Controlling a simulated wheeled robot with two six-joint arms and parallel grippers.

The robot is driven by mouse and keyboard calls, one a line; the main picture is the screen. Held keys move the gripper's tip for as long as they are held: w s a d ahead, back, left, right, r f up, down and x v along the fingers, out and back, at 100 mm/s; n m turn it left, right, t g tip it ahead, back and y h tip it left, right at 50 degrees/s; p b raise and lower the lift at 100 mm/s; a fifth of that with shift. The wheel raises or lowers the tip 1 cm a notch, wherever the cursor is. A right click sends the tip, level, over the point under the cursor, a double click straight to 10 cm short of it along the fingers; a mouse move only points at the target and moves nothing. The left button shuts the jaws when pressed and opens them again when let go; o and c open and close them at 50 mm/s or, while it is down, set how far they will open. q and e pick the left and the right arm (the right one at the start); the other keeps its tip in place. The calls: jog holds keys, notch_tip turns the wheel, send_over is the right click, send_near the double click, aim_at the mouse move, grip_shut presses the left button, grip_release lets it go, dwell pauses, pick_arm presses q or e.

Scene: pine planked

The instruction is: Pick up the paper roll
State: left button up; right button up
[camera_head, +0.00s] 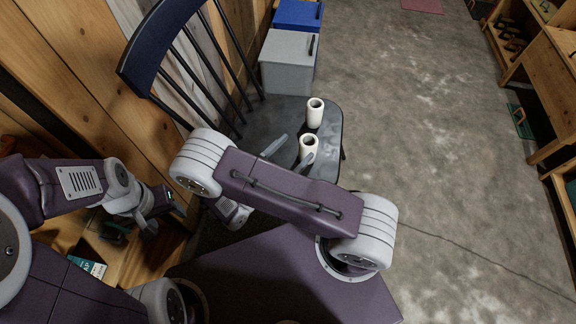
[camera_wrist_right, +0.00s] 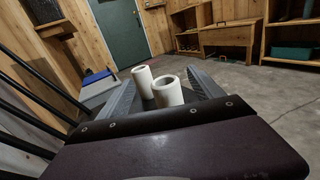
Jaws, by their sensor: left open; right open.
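Two white paper rolls stand upright on the dark seat of a chair (camera_head: 262,118). The farther roll (camera_head: 315,113) is near the seat's outer edge. The nearer roll (camera_head: 309,143) is close to my right gripper (camera_head: 290,155), whose grey fingers are open. In the right wrist view, the nearer roll (camera_wrist_right: 168,92) appears between the two spread fingers, with no clear contact, and the farther roll (camera_wrist_right: 143,80) stands behind it to the left. My right arm hides the near part of the seat. My left gripper (camera_head: 136,226) is open and empty at the left, away from the rolls.
A grey bin (camera_head: 287,62) and a blue bin (camera_head: 298,14) stand beyond the seat along the plank wall. The chair's dark backrest (camera_head: 155,45) and spindles rise on the left. Wooden shelves (camera_head: 555,90) line the right side. The concrete floor between is clear.

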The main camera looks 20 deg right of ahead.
aim_at(304, 149)
jog(key=f, duration=0.2)
jog(key=s+f+n+t+b, duration=0.1)
jog(key=shift+a+f+y, duration=0.3)
jog(key=shift+f, duration=0.05)
jog(key=shift+s+a+f, duration=0.1)
jog(key=shift+a, duration=0.2)
jog(key=b+x, duration=0.1)
jog(key=x, duration=0.2)
jog(key=shift+w+d, duration=0.3)
jog(key=shift+d, duration=0.1)
jog(key=b+x, duration=0.2)
jog(key=x, duration=0.1)
jog(key=b+x, duration=0.1)
jog(key=x, duration=0.1)
jog(key=shift+s+d+f, duration=0.1)
jog(key=shift+f, duration=0.15)
jog(key=shift+d+r, duration=0.1)
jog(key=c, duration=1.5)
pick_arm(q)
notch_tip(304, 149, down, 7)
jog(key=shift+d+r, duration=0.15)
jog(key=shift+d, duration=0.1)
